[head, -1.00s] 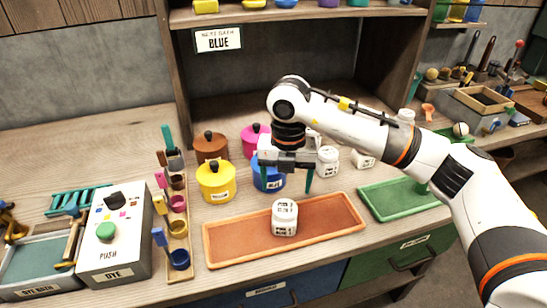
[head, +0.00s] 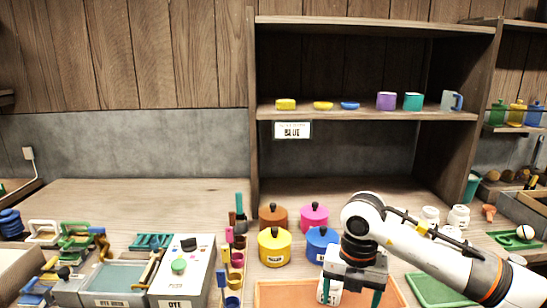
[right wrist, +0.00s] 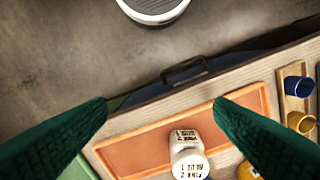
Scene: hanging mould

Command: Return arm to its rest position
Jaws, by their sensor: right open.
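My right arm comes in from the lower right of the head view. Its gripper (head: 352,294) is open, with green fingers apart and nothing between them. It hangs above the orange tray (head: 270,293), partly in front of a white jar (head: 328,291). In the right wrist view the gripper (right wrist: 162,102) is open too, and the labelled white jar (right wrist: 187,155) stands on the orange tray (right wrist: 135,148), below and apart from the fingers. My left gripper is not in view.
Yellow (head: 274,247), blue (head: 318,240), brown and pink lidded pots stand behind the tray. A rack of coloured cups (head: 236,260) and a dye box (head: 183,275) are to the left. A shelf (head: 370,113) rises behind. Bare counter lies at the back left.

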